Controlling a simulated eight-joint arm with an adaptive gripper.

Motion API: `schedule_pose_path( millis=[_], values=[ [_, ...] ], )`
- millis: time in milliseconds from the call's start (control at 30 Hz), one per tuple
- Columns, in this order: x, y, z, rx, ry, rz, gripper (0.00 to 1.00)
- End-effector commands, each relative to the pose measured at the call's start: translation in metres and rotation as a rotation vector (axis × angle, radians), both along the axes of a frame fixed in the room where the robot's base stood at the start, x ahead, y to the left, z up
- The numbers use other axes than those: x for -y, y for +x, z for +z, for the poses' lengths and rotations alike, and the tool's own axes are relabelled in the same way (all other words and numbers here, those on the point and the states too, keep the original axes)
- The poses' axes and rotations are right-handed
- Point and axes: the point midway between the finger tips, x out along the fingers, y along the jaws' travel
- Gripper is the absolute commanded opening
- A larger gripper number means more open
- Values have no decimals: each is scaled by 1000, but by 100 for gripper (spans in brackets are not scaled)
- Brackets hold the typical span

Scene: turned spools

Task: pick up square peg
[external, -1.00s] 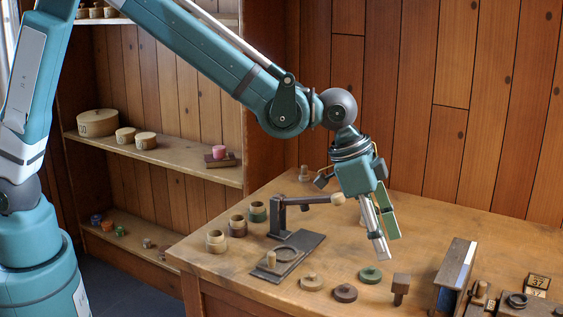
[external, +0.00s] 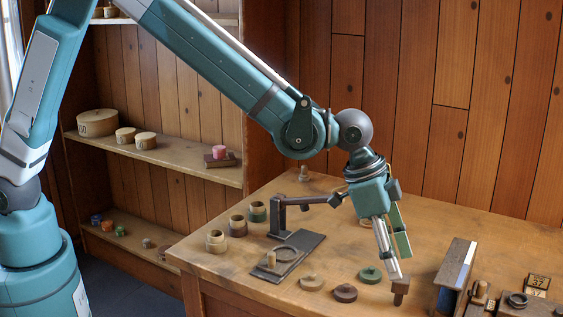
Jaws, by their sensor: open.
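The square peg (external: 400,288) is a dark brown piece with a square block head and a narrower stem, upright on the table near its front right. My gripper (external: 400,266) is right above and around its top, pointing down. The pale near finger overlaps the top of the head; the green finger is behind it. The fingers are apart, so my gripper is open. I cannot tell whether either finger touches the peg.
A dark brown disc (external: 344,293), a green disc (external: 370,275) and a tan disc (external: 311,282) lie left of the peg. A dark upright block (external: 456,276) stands close on the right. A dark metal stand (external: 283,222) is further left.

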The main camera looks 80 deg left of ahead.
Motion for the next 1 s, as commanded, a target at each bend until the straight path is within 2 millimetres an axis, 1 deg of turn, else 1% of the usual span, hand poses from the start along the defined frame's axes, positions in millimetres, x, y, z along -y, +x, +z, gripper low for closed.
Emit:
schedule_pose_path(
  millis=[100,567,733,1000],
  values=[
    [1,2,-6,0,0,0,41],
    [2,3,-10,0,0,0,41],
    [4,8,-21,0,0,0,41],
    [9,17,-46,0,0,0,41]
  ],
)
